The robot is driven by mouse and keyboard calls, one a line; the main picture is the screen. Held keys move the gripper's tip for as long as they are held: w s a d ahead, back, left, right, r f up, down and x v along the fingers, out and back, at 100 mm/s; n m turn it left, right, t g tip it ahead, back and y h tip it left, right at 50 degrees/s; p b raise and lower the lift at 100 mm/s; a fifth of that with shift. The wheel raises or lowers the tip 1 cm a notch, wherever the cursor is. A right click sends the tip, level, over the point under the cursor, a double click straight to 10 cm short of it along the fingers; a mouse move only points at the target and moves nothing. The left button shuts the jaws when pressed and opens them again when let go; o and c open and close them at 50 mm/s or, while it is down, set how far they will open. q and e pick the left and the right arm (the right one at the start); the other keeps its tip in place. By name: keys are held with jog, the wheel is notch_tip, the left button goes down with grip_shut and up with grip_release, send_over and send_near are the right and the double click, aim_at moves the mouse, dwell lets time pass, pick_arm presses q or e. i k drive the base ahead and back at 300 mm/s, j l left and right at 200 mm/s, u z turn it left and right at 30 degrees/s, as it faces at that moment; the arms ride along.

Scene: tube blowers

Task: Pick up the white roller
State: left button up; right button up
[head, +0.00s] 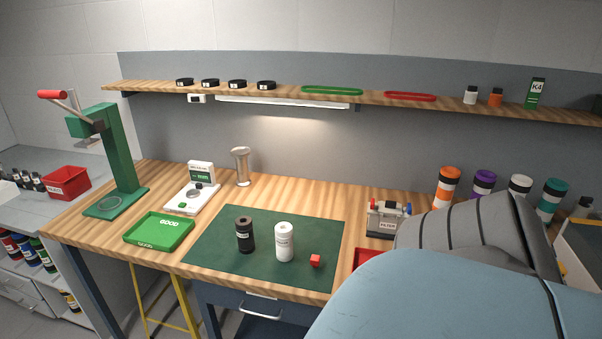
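The white roller (284,243) is a white cylinder with a small printed label. It stands upright on the dark green mat (215,256) on the wooden workbench. A similar black cylinder (245,238) stands just left of it, with a narrow gap between them. A small red cube (315,260) lies to its right. Neither of my grippers is in view. A large light-blue and grey link of my arm fills the lower right and hides part of the bench.
A green tray (160,246) and a green press (122,160) are at the left. A red tray (366,257) is partly hidden by my arm. A small device (388,220) stands behind it. Coloured canisters (446,186) line the back right. A shelf (340,95) runs above.

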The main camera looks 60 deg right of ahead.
aim_at(283, 231)
jog(key=z, duration=1.75)
